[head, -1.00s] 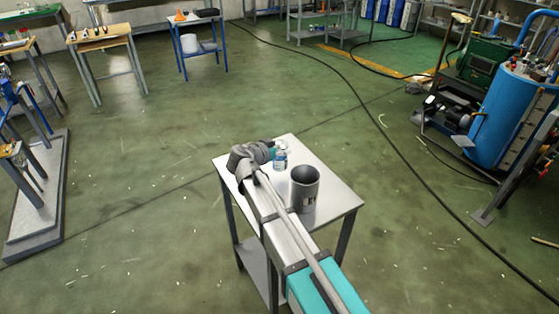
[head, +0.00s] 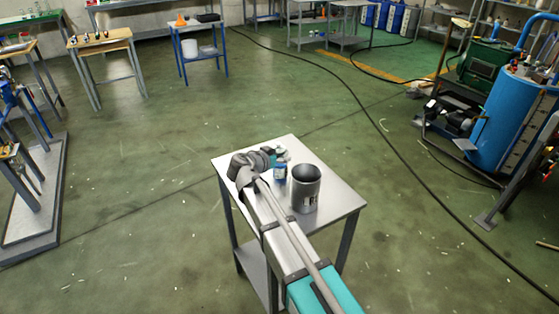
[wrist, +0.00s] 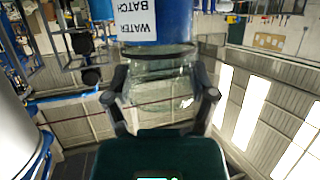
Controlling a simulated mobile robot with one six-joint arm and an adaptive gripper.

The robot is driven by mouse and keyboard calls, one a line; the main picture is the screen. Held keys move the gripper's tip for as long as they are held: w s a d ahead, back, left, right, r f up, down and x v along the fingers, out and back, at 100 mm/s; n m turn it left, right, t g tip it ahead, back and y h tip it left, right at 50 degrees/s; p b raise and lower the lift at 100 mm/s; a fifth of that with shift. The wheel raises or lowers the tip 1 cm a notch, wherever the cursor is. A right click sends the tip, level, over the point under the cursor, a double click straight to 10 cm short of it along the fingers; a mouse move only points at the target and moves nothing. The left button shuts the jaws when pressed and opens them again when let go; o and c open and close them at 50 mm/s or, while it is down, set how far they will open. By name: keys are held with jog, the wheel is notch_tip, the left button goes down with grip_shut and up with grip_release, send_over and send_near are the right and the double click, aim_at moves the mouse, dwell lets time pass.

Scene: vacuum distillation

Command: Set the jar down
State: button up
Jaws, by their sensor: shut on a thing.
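The jar is clear glass with a blue lower part and a white label reading "WATER BATCH", upside down in the wrist view (wrist: 155,40). My gripper (wrist: 161,96) is shut on its clear part, one finger on each side.
A dark grey cylindrical pot (head: 306,190) stands on the same table, close to the right of the jar. The table's right and front parts are bare. A blue tank with machinery (head: 497,120) stands at far right. A black cable (head: 350,90) crosses the open floor.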

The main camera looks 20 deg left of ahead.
jog(key=shift+f, duration=0.25)
jog(key=o, duration=1.2)
jog(key=shift+r, duration=0.2)
jog(key=shift+s+r, duration=0.1)
jog(key=shift+s, duration=0.1)
jog(key=p+v, duration=0.4)
jog(key=v, duration=0.7)
jog(key=shift+s, duration=0.25)
jog(key=shift+a+r, duration=0.1)
